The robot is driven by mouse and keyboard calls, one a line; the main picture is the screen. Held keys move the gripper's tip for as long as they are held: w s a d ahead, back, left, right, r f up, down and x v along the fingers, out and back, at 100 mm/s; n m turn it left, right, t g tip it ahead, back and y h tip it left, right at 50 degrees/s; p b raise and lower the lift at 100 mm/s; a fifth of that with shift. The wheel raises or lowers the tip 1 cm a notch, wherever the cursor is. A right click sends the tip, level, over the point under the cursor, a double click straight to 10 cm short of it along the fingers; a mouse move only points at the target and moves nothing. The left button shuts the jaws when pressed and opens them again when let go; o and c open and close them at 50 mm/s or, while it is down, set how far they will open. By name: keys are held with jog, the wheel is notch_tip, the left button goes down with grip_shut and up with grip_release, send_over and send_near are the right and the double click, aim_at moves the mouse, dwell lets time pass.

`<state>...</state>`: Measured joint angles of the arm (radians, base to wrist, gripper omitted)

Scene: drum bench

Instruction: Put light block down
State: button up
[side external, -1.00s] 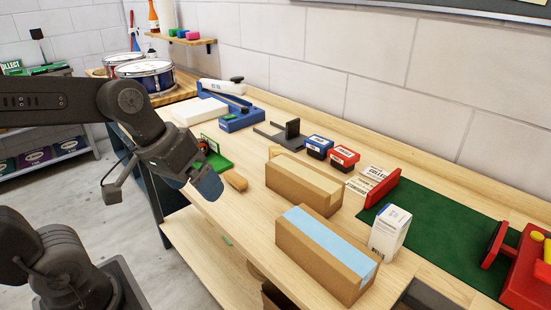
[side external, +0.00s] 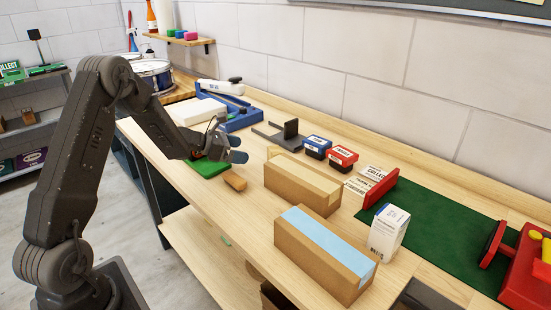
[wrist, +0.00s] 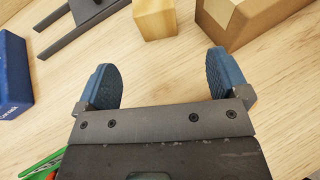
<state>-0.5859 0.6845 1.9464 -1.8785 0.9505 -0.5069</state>
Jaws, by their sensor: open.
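The light wooden block (wrist: 155,18) stands on the bench ahead of my gripper (wrist: 160,78) in the wrist view, apart from its fingers. In the side view it is a small pale shape (side external: 273,151) just behind the nearer end of a cardboard box, partly hidden. My gripper (side external: 239,149) is open, with its blue fingertips spread wide and only bare wood between them. It is low over the bench, left of the light block in the side view. A darker wooden block (side external: 235,182) lies on the bench in front of the gripper.
A taped cardboard box (side external: 302,184) is right of the gripper; a blue-topped box (side external: 325,252) is nearer. A dark grey stand (side external: 288,132) is behind. A green item (side external: 207,168) lies under my wrist. Blue (side external: 317,147) and red (side external: 342,158) small boxes stand farther right.

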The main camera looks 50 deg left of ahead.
aim_at(270, 154)
jog(key=shift+w+a+f+n, duration=0.2)
jog(key=shift+a+f+n, duration=0.1)
jog(key=shift+f, duration=0.1)
jog(key=x, duration=0.8)
jog(key=shift+w, duration=0.15)
jog(key=shift+r+x, duration=0.15)
jog(key=shift+x, duration=1.15)
jog(key=shift+r+x, duration=0.15)
jog(key=shift+x, duration=1.15)
jog(key=shift+w+d, duration=0.1)
jog(key=shift+c, duration=0.4)
jog(key=c, duration=1)
jog(key=shift+r, duration=0.15)
